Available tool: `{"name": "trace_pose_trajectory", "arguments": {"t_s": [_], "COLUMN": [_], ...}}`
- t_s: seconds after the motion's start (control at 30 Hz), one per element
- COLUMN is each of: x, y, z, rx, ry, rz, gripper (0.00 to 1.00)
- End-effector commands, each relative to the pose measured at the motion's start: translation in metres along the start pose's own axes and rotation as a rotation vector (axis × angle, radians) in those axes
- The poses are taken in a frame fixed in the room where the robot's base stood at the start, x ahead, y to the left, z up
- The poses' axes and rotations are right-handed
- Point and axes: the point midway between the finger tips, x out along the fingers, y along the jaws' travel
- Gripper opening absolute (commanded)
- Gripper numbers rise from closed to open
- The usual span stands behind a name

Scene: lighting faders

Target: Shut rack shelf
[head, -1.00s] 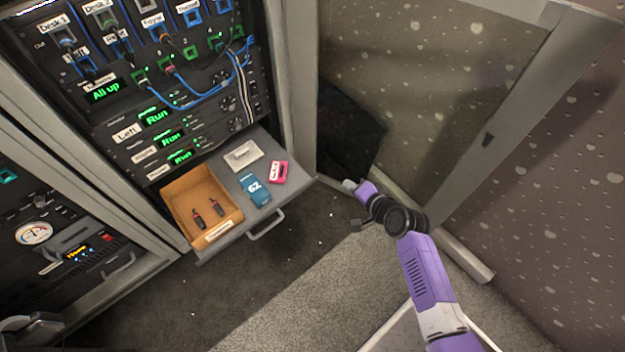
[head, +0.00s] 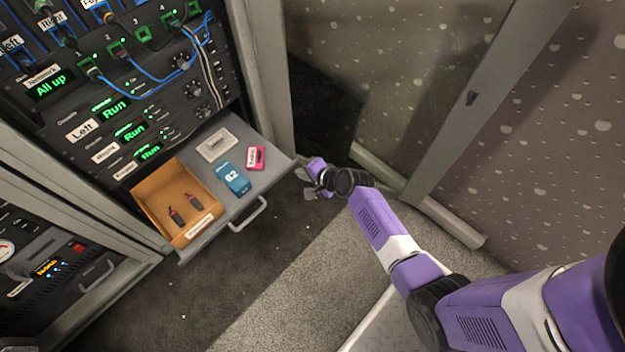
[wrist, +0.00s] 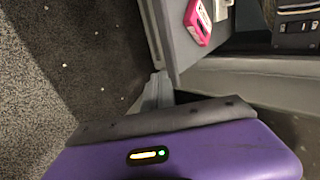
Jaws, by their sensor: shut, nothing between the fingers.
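The rack shelf (head: 222,213) is pulled out of the rack like a drawer, with a metal handle (head: 249,215) on its front. On it are a cardboard box (head: 160,205) with two small dark items, a blue box (head: 234,179), a pink item (head: 256,158) and a pale item (head: 213,145). My gripper (head: 303,183) is shut and empty, just off the shelf's right front corner. In the wrist view my gripper (wrist: 158,90) points toward the shelf (wrist: 180,52), close to its front edge; I cannot tell whether it touches.
The rack (head: 120,95) has cables and lit displays above the shelf. A second rack (head: 45,265) stands at the left. A glass door frame (head: 480,105) stands open at the right. The carpet (head: 230,275) in front of the shelf is clear.

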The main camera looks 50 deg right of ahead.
Motion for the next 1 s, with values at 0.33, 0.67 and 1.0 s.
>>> {"name": "trace_pose_trajectory", "arguments": {"t_s": [0.33, 0.67, 1.0], "x": [0.016, 0.017, 0.045], "y": [-0.015, -0.016, -0.041], "z": [0.000, 0.000, 0.001], "rx": [0.001, 0.000, -0.004], "ry": [0.001, 0.000, -0.002], "rz": [0.001, 0.001, -0.001], "gripper": [0.00, 0.00, 0.00]}}
